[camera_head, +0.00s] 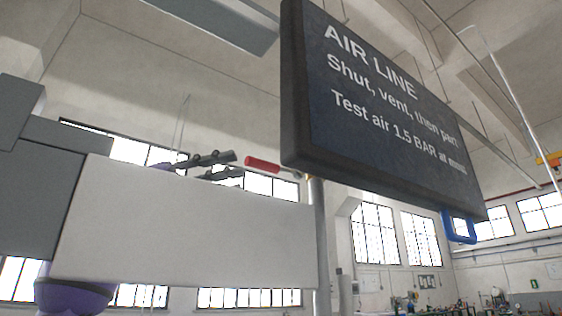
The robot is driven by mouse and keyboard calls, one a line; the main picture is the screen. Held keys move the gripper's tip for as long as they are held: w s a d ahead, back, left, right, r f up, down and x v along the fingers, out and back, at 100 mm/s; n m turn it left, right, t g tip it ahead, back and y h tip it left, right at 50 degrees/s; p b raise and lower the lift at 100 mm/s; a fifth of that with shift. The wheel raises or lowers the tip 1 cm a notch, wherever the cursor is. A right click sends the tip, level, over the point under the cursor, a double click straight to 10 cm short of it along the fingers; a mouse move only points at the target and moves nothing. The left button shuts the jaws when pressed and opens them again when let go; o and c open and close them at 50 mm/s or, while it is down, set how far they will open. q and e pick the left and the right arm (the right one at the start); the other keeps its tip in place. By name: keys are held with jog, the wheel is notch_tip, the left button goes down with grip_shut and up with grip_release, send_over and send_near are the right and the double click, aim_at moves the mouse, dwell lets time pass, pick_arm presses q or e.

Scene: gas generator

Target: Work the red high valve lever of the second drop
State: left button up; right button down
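The red lever (262,164) is a short red grip high in the middle of the view. It slopes slightly down to the right, and its right end runs close to the upright grey pipe (320,245). My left gripper (239,165) is just left of the red grip, above the top edge of a pale panel. Its two dark fingers point right and stand apart, with a gap between the tips and nothing seen between them. The tips look close to the grip's left end; I cannot tell whether they touch. The panel hides most of my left arm. My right gripper is not in view.
A dark sign (375,105) reading "AIR LINE" hangs close at the upper right. A blue handle (460,227) shows below its edge. The pale panel (185,225) and grey blocks (35,190) fill the left. Windows and benches lie far behind.

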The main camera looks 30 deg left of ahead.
aim_at(263, 166)
pick_arm(q)
jog(key=x, duration=0.4)
jog(key=s+x, duration=0.1)
jog(key=x, duration=0.2)
jog(key=shift+d+r+p, duration=0.2)
jog(key=shift+r+p, duration=0.15)
jog(key=shift+p, duration=0.05)
jog(key=shift+w, duration=0.1)
jog(key=shift+c, duration=0.2)
grip_shut()
